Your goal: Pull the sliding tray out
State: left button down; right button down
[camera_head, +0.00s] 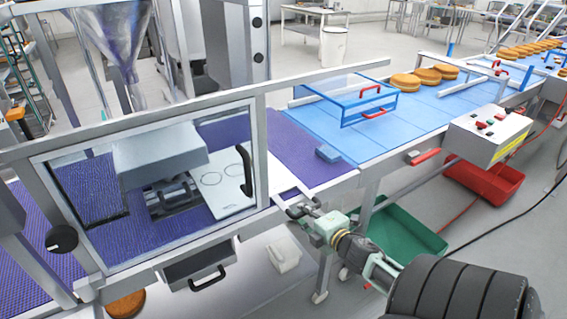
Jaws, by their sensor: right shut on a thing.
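The sliding tray (222,192) is a white plate with round outlines, seen through the clear guard window of the machine. A pale part of it shows right of the window post, at the conveyor's front edge. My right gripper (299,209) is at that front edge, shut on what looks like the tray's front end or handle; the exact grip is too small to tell. My right arm comes in from the lower right. My left gripper is not in view.
The clear guard door (247,170) has a black handle. Below is a grey drawer (200,262) with a black handle. A blue conveyor (400,125) carries several round cakes. A green bin (405,236), a red bin (485,182) and a control box (490,135) stand right.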

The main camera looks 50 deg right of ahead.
jog(key=s+d, duration=0.1)
jog(key=d, duration=0.3)
jog(key=s+d+b, duration=0.1)
jog(key=d, duration=0.4)
jog(key=s+d+b, duration=0.1)
jog(key=d, duration=0.4)
jog(key=shift+s+f, duration=0.2)
jog(key=shift+s, duration=0.05)
jog(key=shift+d+r, duration=0.1)
jog(key=c, duration=2.2)
grip_release()
jog(key=o, duration=0.5)
jog(key=shift+s+d+r, duration=0.1)
jog(key=shift+s+d, duration=0.1)
jog(key=shift+s, duration=0.1)
jog(key=shift+w+a, duration=0.1)
jog(key=shift+w, duration=0.05)
jog(key=shift+a, duration=0.1)
